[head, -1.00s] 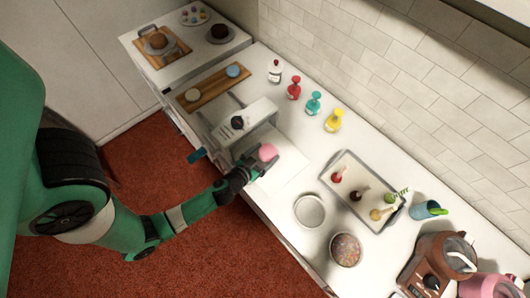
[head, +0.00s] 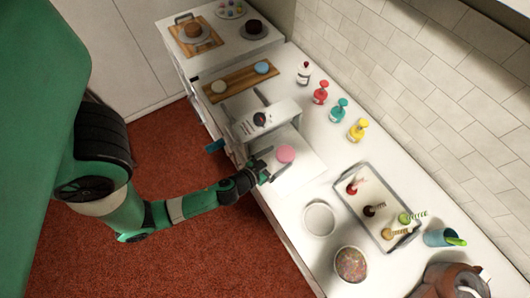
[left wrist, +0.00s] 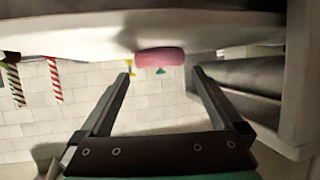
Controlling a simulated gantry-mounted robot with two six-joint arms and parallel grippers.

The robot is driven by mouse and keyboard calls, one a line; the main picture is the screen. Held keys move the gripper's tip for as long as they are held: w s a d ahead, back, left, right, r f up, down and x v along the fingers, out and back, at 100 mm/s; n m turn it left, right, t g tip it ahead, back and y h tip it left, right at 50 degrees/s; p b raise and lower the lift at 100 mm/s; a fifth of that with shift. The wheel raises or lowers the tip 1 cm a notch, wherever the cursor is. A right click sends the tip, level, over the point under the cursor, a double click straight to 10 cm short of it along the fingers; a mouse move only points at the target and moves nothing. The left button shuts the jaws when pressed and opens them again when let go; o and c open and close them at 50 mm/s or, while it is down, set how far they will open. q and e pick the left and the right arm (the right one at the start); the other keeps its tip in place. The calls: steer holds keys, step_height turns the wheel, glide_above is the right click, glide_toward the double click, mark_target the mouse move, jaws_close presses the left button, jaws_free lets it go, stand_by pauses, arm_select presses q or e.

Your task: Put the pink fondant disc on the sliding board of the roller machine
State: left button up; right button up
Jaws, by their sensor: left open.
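The pink fondant disc (head: 285,154) lies flat on the white sliding board (head: 301,165) in front of the roller machine (head: 262,120). My left gripper (head: 266,172) is open and empty, just to the lower left of the disc at the board's near side. In the left wrist view, which looks upside down, the disc (left wrist: 160,57) shows beyond the two spread fingers (left wrist: 158,73), apart from them. My right gripper is not in view.
A wooden board (head: 240,82) with a white and a blue disc lies behind the machine. Several coloured bottles (head: 338,109) stand along the wall. A tray (head: 379,207) and two round dishes, one plain white (head: 320,218), are to the right.

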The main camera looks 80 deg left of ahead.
arm_select(q)
steer(key=b+v, duration=0.2)
steer(key=v, duration=0.5)
steer(key=shift+s+d+f, duration=0.1)
steer(key=shift+s+d, duration=0.05)
steer(key=shift+s+d+r+b, duration=0.3)
steer(key=shift+s+r, duration=0.15)
steer(key=shift+s, duration=0.1)
